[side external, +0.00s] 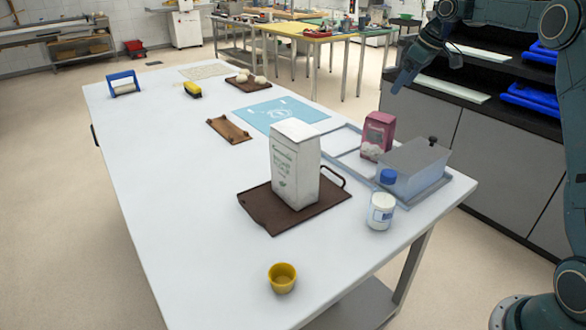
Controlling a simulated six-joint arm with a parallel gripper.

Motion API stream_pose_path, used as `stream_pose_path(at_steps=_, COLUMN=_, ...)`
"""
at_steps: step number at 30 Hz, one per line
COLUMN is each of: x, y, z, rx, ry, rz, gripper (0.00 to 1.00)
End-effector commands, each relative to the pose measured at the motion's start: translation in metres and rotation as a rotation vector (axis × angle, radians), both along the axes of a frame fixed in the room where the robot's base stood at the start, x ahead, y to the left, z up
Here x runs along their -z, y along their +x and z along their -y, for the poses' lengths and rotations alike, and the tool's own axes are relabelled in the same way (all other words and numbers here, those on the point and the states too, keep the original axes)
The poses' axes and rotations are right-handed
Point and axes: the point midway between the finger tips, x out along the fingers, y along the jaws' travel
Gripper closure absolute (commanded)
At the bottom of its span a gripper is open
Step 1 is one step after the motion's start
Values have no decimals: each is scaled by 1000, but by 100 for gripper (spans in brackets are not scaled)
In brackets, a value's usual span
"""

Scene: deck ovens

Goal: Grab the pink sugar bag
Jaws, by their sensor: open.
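The pink sugar bag (377,135) stands upright toward the right side of the white table, on or just behind a pale blue-grey tray frame (343,148). Its lower right part is partly hidden by a grey metal box. My gripper (403,80) hangs at the upper right, above and to the right of the bag and clear of it. It is small and dark in this view, and it is open with nothing seen in it.
Close to the bag stand the grey lidded box (415,168), a white jar with blue cap (381,211) and a tall white carton (295,165) on a brown tray (262,211). A yellow cup (282,278) stands at the front.

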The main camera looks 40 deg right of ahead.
Motion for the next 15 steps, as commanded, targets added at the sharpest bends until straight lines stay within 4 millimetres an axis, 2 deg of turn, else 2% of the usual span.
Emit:
stream_pose_path(at_steps=8, x=6, y=2, z=-1, rx=-2, ry=2, rz=-2, gripper=21)
stream_pose_path(at_steps=15, x=31, y=12, z=-4, rx=-2, ry=3, rz=-4, gripper=21)
